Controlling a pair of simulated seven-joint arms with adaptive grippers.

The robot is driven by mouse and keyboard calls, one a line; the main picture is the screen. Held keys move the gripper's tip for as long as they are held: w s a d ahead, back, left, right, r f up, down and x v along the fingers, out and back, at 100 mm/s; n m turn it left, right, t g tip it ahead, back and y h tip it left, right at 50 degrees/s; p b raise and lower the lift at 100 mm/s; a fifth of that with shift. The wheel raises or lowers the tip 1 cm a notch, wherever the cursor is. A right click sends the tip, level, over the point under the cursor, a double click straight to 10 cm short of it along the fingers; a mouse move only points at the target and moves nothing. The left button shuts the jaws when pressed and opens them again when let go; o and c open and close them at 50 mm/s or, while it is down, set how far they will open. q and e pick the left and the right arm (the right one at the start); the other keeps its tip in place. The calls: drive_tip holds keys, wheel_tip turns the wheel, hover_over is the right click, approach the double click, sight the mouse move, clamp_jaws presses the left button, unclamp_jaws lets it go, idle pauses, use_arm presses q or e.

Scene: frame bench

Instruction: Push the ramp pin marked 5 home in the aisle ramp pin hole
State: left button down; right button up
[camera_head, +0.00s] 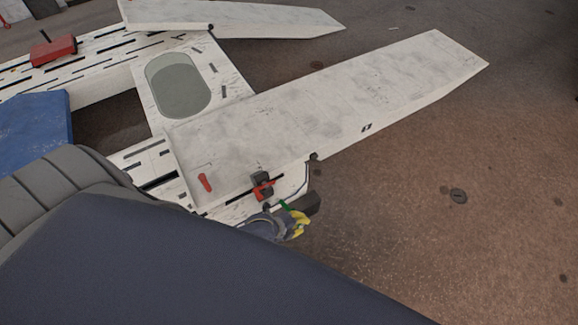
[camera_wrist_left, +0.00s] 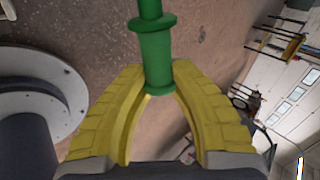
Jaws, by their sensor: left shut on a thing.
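My left gripper (camera_head: 299,223) has yellow fingers and shows just past my dark arm in the head view. In the left wrist view the same gripper (camera_wrist_left: 160,100) is shut on a green pin (camera_wrist_left: 154,52) with flanged collars. The pin's far end leaves the picture at the top, and no number on it can be read. The green pin (camera_head: 286,205) shows small in the head view, beside the near edge of the white ramp (camera_head: 330,105). A dark block with a red part (camera_head: 262,186) sits at that edge. I cannot make out the pin hole. My right gripper is not in view.
A second ramp (camera_head: 250,18) lies at the back. A slotted white frame (camera_head: 95,52) with a red block (camera_head: 53,50) is at the left, near a blue panel (camera_head: 35,130). A small red piece (camera_head: 205,182) lies on the ramp. The brown floor at the right is mostly clear.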

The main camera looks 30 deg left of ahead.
use_arm(q)
drive_tip(key=s+a+f+m, duration=0.2)
drive_tip(key=a+f, duration=0.1)
drive_tip(key=f, duration=0.1)
drive_tip(key=shift+s+a+f, duration=0.15)
drive_tip(key=shift+s+f, duration=0.2)
drive_tip(key=shift+s, duration=0.05)
drive_tip(key=shift+a, duration=0.1)
drive_tip(key=shift+w+a, duration=0.45)
drive_tip(key=shift+a, duration=0.35)
drive_tip(key=shift+w+a, duration=0.5)
drive_tip(key=shift+a, duration=0.35)
drive_tip(key=shift+w+a, duration=0.45)
drive_tip(key=shift+a, duration=0.35)
drive_tip(key=w+a, duration=0.3)
drive_tip(key=a, duration=0.2)
drive_tip(key=shift+w+a, duration=0.15)
drive_tip(key=shift+a, duration=0.15)
idle(3.0)
drive_tip(key=shift+d, duration=0.1)
